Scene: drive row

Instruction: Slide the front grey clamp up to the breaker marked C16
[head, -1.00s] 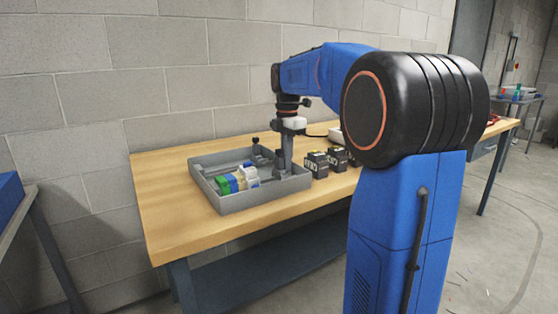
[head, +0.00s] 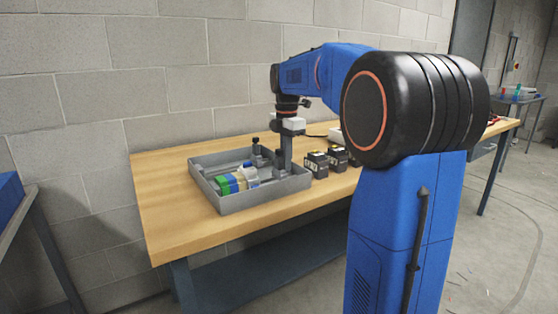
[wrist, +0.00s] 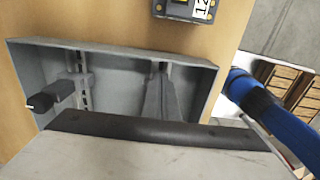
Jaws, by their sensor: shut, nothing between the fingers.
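The grey tray (head: 235,204) on the wooden bench holds a row of green, blue and white blocks (head: 238,180) at its front left. No C16 mark can be read on them from here. My gripper (head: 284,170) points down into the right part of the tray, right of the row, with its fingers shut. In the wrist view my gripper (wrist: 162,75) is a grey wedge near the tray's far wall. A clamp with a black knob (head: 256,142) stands farther back; a black knob also shows in the wrist view (wrist: 40,102). I cannot make out the front grey clamp for certain.
Dark boxes with yellow tops (head: 316,163) stand on the bench just right of the tray. The block wall is behind; bare bench (head: 165,185) lies left.

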